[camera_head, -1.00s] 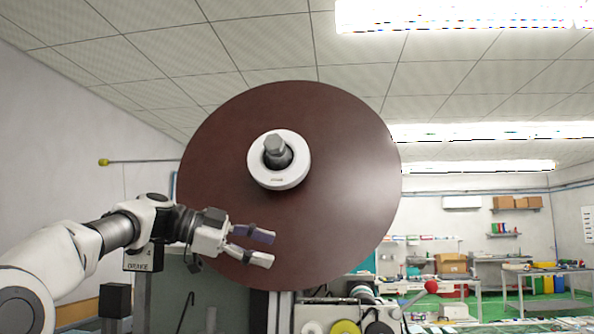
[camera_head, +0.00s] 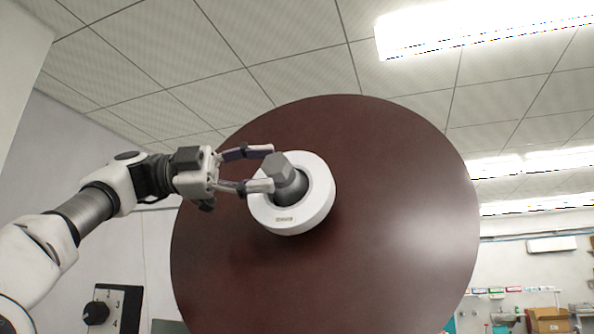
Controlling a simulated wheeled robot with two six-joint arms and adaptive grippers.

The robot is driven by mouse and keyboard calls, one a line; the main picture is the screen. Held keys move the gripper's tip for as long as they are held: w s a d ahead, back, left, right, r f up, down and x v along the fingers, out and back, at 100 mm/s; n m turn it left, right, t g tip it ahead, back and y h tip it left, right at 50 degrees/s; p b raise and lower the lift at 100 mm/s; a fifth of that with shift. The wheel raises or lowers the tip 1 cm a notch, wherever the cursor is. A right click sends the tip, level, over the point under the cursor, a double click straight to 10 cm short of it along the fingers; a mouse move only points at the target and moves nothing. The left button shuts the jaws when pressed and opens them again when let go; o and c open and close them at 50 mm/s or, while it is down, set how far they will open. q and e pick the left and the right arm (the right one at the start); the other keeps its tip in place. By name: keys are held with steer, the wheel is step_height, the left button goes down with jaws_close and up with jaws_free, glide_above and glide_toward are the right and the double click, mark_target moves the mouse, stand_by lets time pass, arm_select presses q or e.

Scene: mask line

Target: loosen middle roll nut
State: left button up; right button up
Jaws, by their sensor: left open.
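The ring sits on a large dark red-brown disc (camera_head: 390,240) that fills the middle of the head view. My left gripper (camera_head: 266,168) comes in from the left and is open. Its two fingertips lie at the nut's left side, one near its upper edge and one lower. Whether they touch the nut I cannot tell. My right gripper is not in view.
A dark panel with a round knob and numbers (camera_head: 110,309) stands at the lower left. Shelves and a cardboard box (camera_head: 548,320) are far off at the lower right.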

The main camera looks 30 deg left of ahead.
mark_target(290, 166)
arm_select(q)
steer(key=d, duration=0.3)
steer(key=shift+w+d+r, duration=0.2)
steer(key=shift+w+r, duration=0.05)
steer(key=shift+r, duration=0.1)
steer(key=shift+w+d+f+p, duration=0.15)
steer(key=shift+w+d, duration=0.2)
steer(key=shift+w, duration=0.25)
steer(key=shift+w+d+f+p, duration=0.15)
steer(key=shift+w+d, duration=0.15)
steer(key=shift+w, duration=0.5)
steer(key=shift+s+a, duration=0.1)
steer(key=shift+s, duration=0.05)
steer(key=shift+s+a+r, duration=0.1)
steer(key=shift+s, duration=0.2)
steer(key=c, duration=0.3)
steer(key=shift+s, duration=0.15)
steer(key=c, duration=0.6)
